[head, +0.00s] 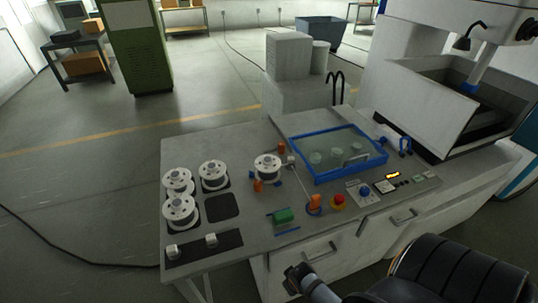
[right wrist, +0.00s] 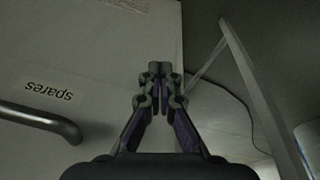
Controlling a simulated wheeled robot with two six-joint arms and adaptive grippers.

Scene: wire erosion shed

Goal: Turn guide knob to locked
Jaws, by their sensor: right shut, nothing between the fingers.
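A round blue knob (head: 365,191) sits on a pale square plate on the bench top, right of a red stop button (head: 338,200) on a yellow base. I cannot tell for sure that it is the guide knob, and its mark is too small to read. My right gripper (head: 293,277) is at the bottom of the head view, below and in front of the bench edge, apart from the knob. In the right wrist view its fingers (right wrist: 158,76) are shut with nothing between them. My left gripper is not in view.
White spools (head: 180,211) stand on the bench's left. A blue-framed tray (head: 330,172) with a clear cover lies behind the knob. A drawer handle (right wrist: 40,120) and "spares" label (right wrist: 49,92) are close to my right gripper.

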